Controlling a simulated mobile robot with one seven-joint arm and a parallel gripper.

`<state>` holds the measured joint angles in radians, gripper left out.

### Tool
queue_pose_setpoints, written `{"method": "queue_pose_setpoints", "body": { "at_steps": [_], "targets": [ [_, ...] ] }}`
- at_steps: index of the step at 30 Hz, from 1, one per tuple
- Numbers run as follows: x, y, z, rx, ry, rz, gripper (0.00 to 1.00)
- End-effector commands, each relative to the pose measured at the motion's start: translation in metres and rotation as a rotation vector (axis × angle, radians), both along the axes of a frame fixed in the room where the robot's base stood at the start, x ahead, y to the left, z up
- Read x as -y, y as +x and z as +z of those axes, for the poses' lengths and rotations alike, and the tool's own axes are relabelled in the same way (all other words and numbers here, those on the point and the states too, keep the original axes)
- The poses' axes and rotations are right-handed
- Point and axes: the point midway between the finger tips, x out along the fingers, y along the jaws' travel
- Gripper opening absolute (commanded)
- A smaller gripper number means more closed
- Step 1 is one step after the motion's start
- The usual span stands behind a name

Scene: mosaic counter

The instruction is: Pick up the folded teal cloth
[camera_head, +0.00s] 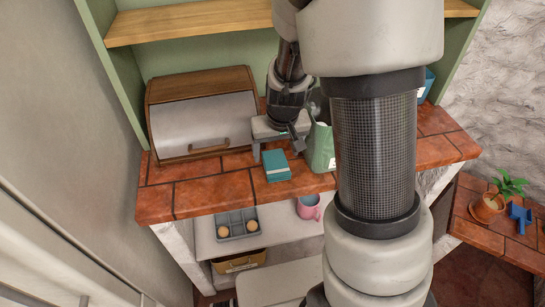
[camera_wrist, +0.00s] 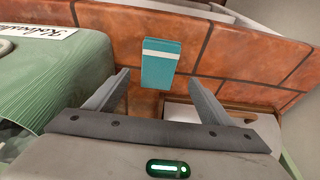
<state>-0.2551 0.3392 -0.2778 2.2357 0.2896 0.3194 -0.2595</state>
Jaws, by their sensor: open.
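The folded teal cloth (camera_head: 277,165) lies flat on the red tiled counter near its front edge, with a pale band across it. In the wrist view the cloth (camera_wrist: 160,68) shows upper middle, between and beyond the fingertips. My gripper (camera_head: 277,151) is open and empty above the counter, just behind the cloth in the head view. The wrist view shows both fingers (camera_wrist: 160,80) spread to either side of the cloth, apart from it.
A wooden bread box (camera_head: 203,115) stands left on the counter (camera_head: 210,194). A green labelled container (camera_head: 321,148) stands close right of my gripper. Below are a grey muffin tray (camera_head: 237,224) and a pink mug (camera_head: 309,206). The counter's front left is clear.

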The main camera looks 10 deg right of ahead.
Motion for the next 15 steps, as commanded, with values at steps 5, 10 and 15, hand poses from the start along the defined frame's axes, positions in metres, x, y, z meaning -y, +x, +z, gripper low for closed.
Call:
{"method": "queue_pose_setpoints", "body": {
  "at_steps": [5, 10, 15],
  "targets": [
    [0.001, 0.003, -0.011, -0.001, 0.001, -0.002, 0.75],
    [0.003, 0.007, -0.037, -0.004, 0.001, -0.004, 0.75],
    [0.003, 0.014, -0.054, -0.001, 0.001, -0.002, 0.75]
  ]
}}
